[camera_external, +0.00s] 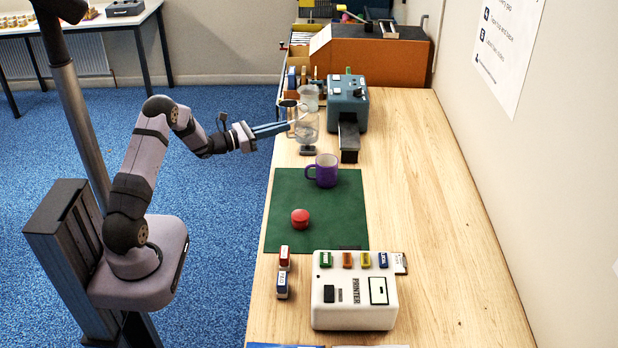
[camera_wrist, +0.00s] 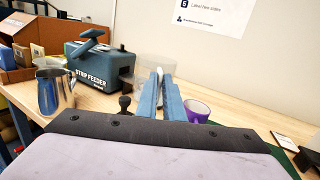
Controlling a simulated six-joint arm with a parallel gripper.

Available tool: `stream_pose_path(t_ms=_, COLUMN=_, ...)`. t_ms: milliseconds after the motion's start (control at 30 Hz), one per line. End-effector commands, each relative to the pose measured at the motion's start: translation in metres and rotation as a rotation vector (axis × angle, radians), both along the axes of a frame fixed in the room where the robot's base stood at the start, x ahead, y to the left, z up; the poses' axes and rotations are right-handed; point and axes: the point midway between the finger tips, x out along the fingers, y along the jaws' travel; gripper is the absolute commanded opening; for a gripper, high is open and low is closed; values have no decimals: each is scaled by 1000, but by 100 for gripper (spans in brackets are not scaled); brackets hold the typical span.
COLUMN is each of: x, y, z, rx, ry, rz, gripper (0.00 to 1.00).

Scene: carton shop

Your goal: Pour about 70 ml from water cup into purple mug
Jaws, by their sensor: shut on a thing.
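The clear water cup (camera_external: 307,128) is between the fingers of my gripper (camera_external: 291,126), which is shut on it. The cup looks upright, and its water level is hard to read. In the wrist view, the cup (camera_wrist: 154,66) shows faintly behind the blue fingers of my gripper (camera_wrist: 159,84). The purple mug (camera_external: 325,171) stands upright on the green mat (camera_external: 342,222), near its far edge, in front of the cup. In the wrist view, the mug (camera_wrist: 196,110) is right of the fingers, partly hidden by them; its contents are not visible.
A blue strip feeder (camera_external: 347,101) stands behind and right of the cup. A metal pitcher (camera_wrist: 52,92) stands to the left in the wrist view. A red button (camera_external: 300,217) is on the mat, and a white printer (camera_external: 354,291) is nearer. The table's right side is clear.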

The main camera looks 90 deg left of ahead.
Motion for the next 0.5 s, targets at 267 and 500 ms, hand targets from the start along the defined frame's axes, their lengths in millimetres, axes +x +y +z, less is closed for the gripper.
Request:
stream_pose_path(t_ms=267, x=0, y=0, z=-19, rx=0, ry=-1, rz=1, gripper=0)
stream_pose_path(t_ms=500, x=0, y=0, z=-20, rx=1, ry=-2, rz=0, gripper=0)
